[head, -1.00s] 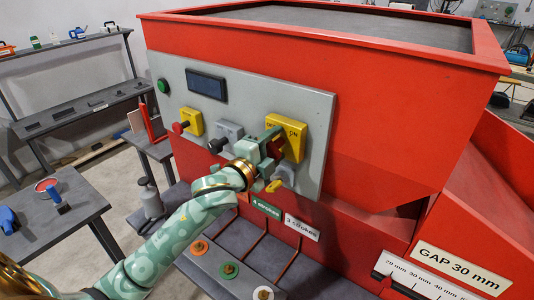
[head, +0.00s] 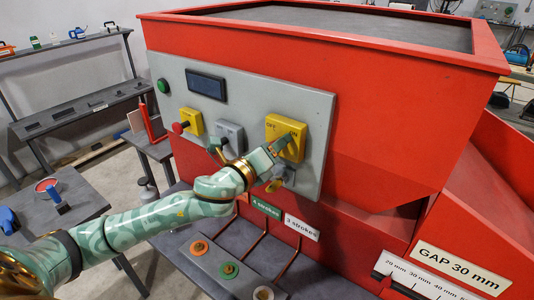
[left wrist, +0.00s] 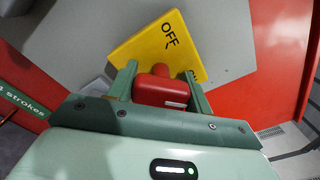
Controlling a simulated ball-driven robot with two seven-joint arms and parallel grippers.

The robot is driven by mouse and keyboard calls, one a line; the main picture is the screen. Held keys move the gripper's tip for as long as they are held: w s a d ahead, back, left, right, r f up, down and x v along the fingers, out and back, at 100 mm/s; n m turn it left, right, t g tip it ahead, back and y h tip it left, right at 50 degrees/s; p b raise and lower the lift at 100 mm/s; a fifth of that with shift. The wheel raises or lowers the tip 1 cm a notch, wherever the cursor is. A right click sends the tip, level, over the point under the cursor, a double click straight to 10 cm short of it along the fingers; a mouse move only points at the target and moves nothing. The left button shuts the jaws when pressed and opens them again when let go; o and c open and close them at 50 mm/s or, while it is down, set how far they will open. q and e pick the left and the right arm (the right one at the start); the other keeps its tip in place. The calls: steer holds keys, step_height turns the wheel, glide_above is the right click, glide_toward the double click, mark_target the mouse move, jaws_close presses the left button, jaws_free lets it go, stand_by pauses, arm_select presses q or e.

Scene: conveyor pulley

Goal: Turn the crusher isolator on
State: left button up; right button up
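The isolator is a yellow plate (head: 286,152) marked OFF at its left and ON at its right, on the grey panel of the red crusher. Its red handle (left wrist: 160,88) shows in the left wrist view but is hidden by my gripper in the head view. My left gripper (head: 283,142) is at the plate, by the ON mark. In the left wrist view its fingers (left wrist: 160,84) lie on both sides of the handle and appear shut on it. The OFF mark (left wrist: 170,35) is clear of the handle. My right gripper is in neither view.
On the same panel are a yellow box with a red knob (head: 181,128), a grey switch (head: 230,136), a grey key-like fitting (head: 281,178) below the isolator and a dark display (head: 207,85). A bench with coloured discs (head: 229,270) stands below.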

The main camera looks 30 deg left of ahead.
arm_select(q)
steer(key=o, duration=1.1)
steer(key=s, duration=0.4)
steer(key=s+a+p, duration=0.1)
steer(key=s, duration=0.2)
